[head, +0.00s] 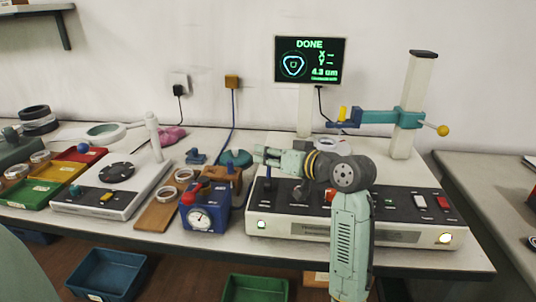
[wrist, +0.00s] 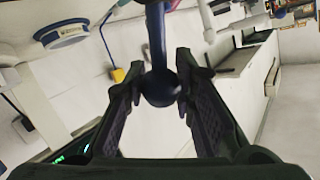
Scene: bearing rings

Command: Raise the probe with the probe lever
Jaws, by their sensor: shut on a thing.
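My gripper (head: 262,156) is over the left end of the white machine's control panel, beside the upright dark probe lever (head: 268,173). In the wrist view the lever's dark ball knob (wrist: 160,88) sits between my fingertips (wrist: 160,90), and its stem (wrist: 155,35) runs up out of the frame. My gripper is shut on this knob. The probe arm (head: 375,118) is teal with a blue block and a yellow piece at its left end, and sits on a white column (head: 415,100). My arm partly hides the panel and the pale ring (head: 333,147) below the probe.
The screen (head: 310,60) reads DONE and 4.3 um. A blue dial gauge (head: 203,213) and a wooden board with rings (head: 160,212) are left of the machine. Coloured trays (head: 55,170) lie farther left. A yellow ball handle (head: 443,130) sticks out right of the column.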

